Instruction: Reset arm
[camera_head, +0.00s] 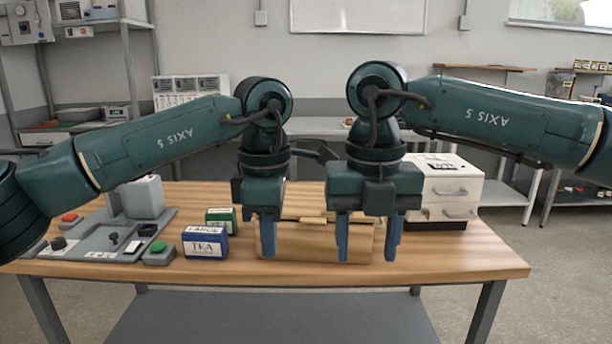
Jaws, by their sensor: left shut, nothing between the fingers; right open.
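My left arm comes in from the left and my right arm from the right, both dark green. My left gripper (268,238) points down above the middle of the table, its blue fingers shut with nothing between them. My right gripper (367,240) also points down, to the right of the left one. Its two blue fingers are apart and empty. Both grippers hang in front of a brown box-like thing (310,240), which they partly hide. I cannot tell whether the fingers touch it.
A blue tea box (205,243) and a green box (221,219) stand left of my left gripper on the wooden table (440,262). A grey control panel (100,240) with buttons is at the left. A white drawer unit (452,190) stands at the back right. The front right tabletop is clear.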

